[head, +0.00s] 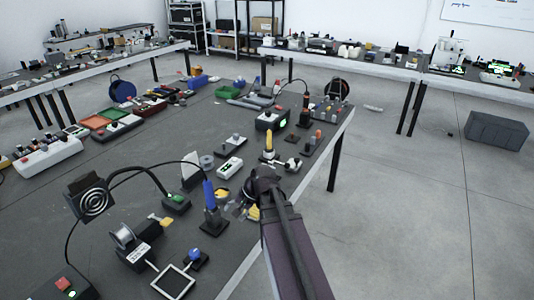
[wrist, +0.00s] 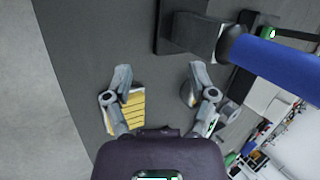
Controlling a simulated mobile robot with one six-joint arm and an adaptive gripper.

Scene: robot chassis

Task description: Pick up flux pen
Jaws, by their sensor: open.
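I cannot single out the flux pen with certainty in either view. My gripper (head: 248,196) is over the bench near its right edge, right of the blue-handled soldering iron in its stand. In the wrist view, my gripper (wrist: 160,73) has its two fingers spread apart with only grey bench top between the tips. A yellow ribbed piece (wrist: 128,108) lies beneath the left finger, partly hidden by it. A small rounded grey thing (wrist: 186,92) is beside the right finger, mostly hidden behind it.
The soldering iron (head: 209,194) stands close to the left of my gripper; its blue handle (wrist: 275,56) looms at right in the wrist view. A yellow-topped tool (head: 269,140) stands beyond my gripper. The bench's right edge (head: 245,262) is near, with open floor past it.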

